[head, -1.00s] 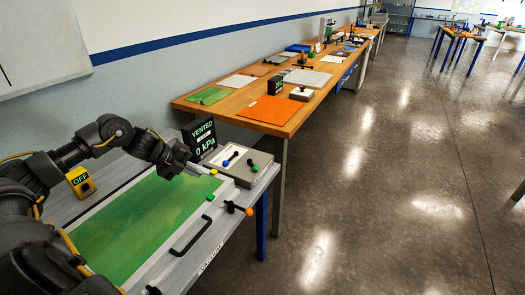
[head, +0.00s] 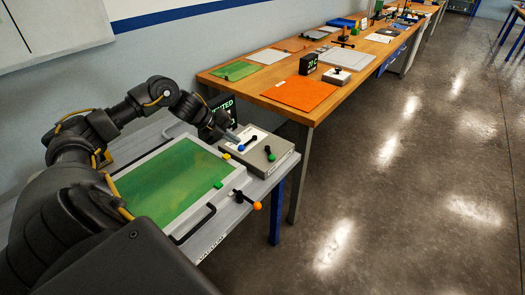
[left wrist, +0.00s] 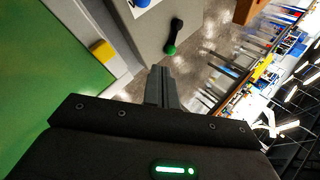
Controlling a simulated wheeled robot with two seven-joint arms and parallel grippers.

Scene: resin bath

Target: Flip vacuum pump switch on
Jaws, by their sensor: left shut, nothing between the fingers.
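A grey control box (head: 262,162) stands at the right end of the near bench. It carries a lever with a blue knob (head: 240,147) and a lever with a green knob (head: 271,157). Both also show in the left wrist view, the green one (left wrist: 170,49) whole and the blue one (left wrist: 143,3) at the top edge. I cannot tell which part is the pump switch. My left gripper (head: 234,139) is shut and empty, just above the box near the blue knob. Its closed fingers (left wrist: 161,84) point toward the box. My right gripper is out of view.
A framed green panel (head: 170,182) with yellow and green tabs and an orange-knobbed clamp (head: 256,206) lies on the near bench. The VENTED display (head: 223,103) is partly hidden behind my left gripper. A wooden bench (head: 262,88) stands beyond.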

